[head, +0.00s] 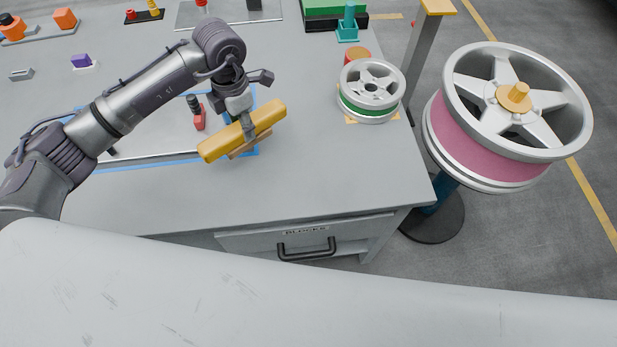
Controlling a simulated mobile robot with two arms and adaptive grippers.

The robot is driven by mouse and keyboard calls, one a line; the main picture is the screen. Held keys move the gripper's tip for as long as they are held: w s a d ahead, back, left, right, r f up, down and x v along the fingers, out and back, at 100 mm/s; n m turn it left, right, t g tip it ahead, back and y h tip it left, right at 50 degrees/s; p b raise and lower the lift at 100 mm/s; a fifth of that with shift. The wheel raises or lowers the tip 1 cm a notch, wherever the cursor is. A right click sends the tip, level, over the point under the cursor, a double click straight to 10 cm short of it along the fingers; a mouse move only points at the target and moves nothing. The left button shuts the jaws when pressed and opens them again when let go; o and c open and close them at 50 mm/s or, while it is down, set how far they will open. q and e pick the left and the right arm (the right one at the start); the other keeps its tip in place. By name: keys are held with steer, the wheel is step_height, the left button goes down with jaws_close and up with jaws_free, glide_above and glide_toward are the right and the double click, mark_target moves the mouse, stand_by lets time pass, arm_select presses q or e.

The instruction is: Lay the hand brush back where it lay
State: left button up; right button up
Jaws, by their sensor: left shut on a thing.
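The hand brush (220,146) is a long yellow bar with a brown part showing under it, at the centre left of the head view. My left gripper (249,131) is shut on the brush near its middle. The brush is tilted in the picture, its right end higher. It is over the grey table near a blue outline (175,165); I cannot tell whether it touches the table. Part of the outline is hidden behind the brush and my arm. My right gripper is not in view.
A small wheel with a green band (370,112) sits on the table's right side. A large pink-banded wheel (490,150) stands on a post beside the table. A small red and black item (198,113) stands close left of the gripper. The front tabletop (310,185) is clear.

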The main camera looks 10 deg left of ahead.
arm_select(q)
steer(key=s+d+r+m+b, duration=0.1)
steer(key=s+d+r+m, duration=0.2)
steer(key=d, duration=1)
steer(key=s+d+r+m+b, duration=0.1)
steer(key=s+d+m, duration=0.3)
steer(key=d, duration=0.9)
steer(key=shift+n, duration=0.4)
steer(key=w+a+f+p, duration=0.1)
steer(key=a+f, duration=0.2)
steer(key=w+a+f+p, duration=0.1)
steer(key=a+f+p, duration=0.1)
steer(key=a+f, duration=0.2)
steer(key=w+a+f+p, duration=0.1)
steer(key=a+f, duration=0.2)
steer(key=shift+a+f, duration=0.3)
steer(key=shift+f, duration=0.1)
steer(key=shift+w, duration=0.1)
steer(key=shift+f, duration=0.1)
steer(key=shift+f, duration=0.15)
steer(key=o, duration=1.1)
